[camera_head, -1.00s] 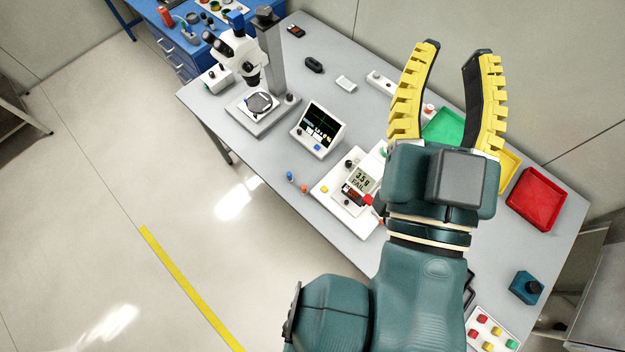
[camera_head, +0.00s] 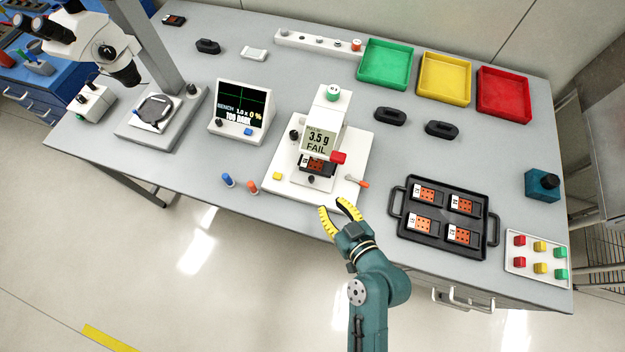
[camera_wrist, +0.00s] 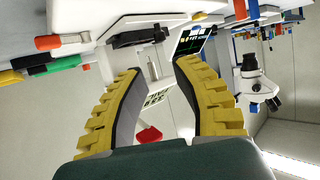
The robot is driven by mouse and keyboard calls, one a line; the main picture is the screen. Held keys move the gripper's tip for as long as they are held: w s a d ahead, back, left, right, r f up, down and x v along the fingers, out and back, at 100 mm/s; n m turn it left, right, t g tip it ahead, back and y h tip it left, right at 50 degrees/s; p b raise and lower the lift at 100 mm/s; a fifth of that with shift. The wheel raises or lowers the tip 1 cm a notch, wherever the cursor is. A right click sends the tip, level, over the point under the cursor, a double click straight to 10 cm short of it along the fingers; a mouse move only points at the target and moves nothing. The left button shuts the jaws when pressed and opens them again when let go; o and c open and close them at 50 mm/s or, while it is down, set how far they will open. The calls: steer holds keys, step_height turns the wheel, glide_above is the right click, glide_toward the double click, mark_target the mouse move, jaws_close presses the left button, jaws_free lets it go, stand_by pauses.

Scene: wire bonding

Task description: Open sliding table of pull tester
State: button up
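The pull tester (camera_head: 324,110) is a white instrument on a white base plate at the middle of the bench. Its display reads 3.5 g FAIL. Below the display a black sliding table (camera_head: 304,168) carries an orange chip, with a red knob (camera_head: 338,158) beside it and a small dark knob (camera_head: 311,179) in front. My gripper (camera_head: 331,204) is open and empty, apart from the tester, just in front of its base's front edge. In the wrist view both yellow fingers are spread (camera_wrist: 158,67), with white tester parts, a dark part and the red knob (camera_wrist: 148,134) beyond them.
A black tray (camera_head: 398,236) with several chips lies right of the tester, beside a button panel (camera_head: 520,267). An orange-handled tool (camera_head: 357,182) lies on the base's right side. A monitor (camera_head: 240,109) and a microscope (camera_head: 165,75) stand left. Coloured bins (camera_head: 385,75) line the back.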

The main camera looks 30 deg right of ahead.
mark_target(313, 181)
steer(key=b+x, duration=0.1)
steer(key=x, duration=1.1)
steer(key=c, duration=0.5)
steer(key=shift+s+a, duration=0.1)
steer(key=shift+s, duration=0.05)
jaws_close()
